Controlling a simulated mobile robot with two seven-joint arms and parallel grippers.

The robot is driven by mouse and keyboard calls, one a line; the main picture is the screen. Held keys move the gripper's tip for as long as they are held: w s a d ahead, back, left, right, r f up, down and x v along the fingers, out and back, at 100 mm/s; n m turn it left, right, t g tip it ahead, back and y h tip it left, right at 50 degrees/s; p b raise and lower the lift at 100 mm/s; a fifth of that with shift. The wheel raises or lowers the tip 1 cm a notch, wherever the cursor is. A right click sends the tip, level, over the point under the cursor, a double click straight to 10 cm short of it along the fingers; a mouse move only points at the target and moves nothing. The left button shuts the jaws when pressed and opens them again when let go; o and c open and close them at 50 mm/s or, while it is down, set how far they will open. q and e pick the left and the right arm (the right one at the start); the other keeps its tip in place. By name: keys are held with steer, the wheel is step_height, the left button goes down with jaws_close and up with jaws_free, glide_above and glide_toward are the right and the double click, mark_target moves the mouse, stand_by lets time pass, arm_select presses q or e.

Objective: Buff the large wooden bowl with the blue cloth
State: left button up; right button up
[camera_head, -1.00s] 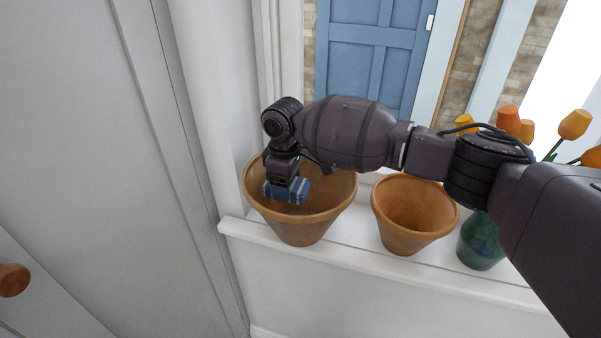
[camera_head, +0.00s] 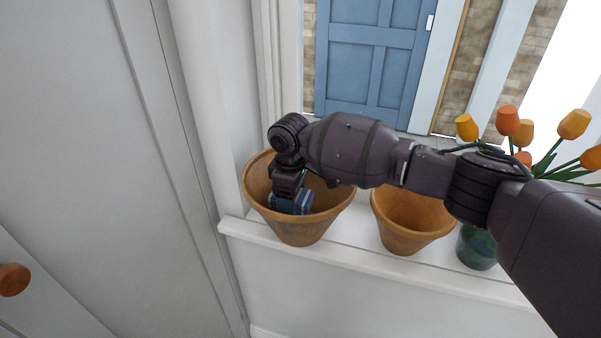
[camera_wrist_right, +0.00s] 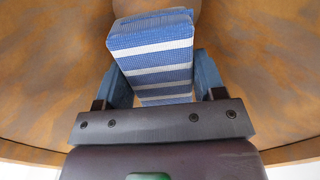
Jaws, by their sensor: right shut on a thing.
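The large wooden bowl (camera_head: 300,229) stands on the white sill at the left, brown and flared at the rim. My right gripper (camera_head: 288,200) points down inside it and is shut on the blue cloth (camera_head: 303,204), a folded piece with white stripes. In the right wrist view the cloth (camera_wrist_right: 155,55) sits between the two fingers of the gripper (camera_wrist_right: 155,92), with the brown inner wall of the bowl (camera_wrist_right: 50,70) around it. I cannot tell whether the cloth touches the wall. My left gripper is not in view.
A smaller brown pot (camera_head: 408,228) stands right of the bowl on the sill (camera_head: 350,252). A green vase (camera_head: 477,247) with orange tulips (camera_head: 508,121) stands further right, partly behind my right arm. A white cabinet door with a round knob (camera_head: 13,279) fills the left.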

steer(key=shift+w+a+r, duration=0.15)
steer(key=shift+a+r, duration=0.2)
steer(key=shift+r, duration=0.45)
steer(key=shift+w+a+r, duration=0.1)
steer(key=shift+a+r, duration=0.25)
steer(key=shift+r, duration=0.45)
steer(key=shift+d, duration=0.1)
steer(key=shift+s+d+r, duration=0.15)
steer(key=shift+d+r, duration=0.05)
steer(key=shift+d, duration=0.25)
step_height(320, 180, up, 21)
stand_by(1.4)
steer(key=shift+s, duration=0.1)
stand_by(0.4)
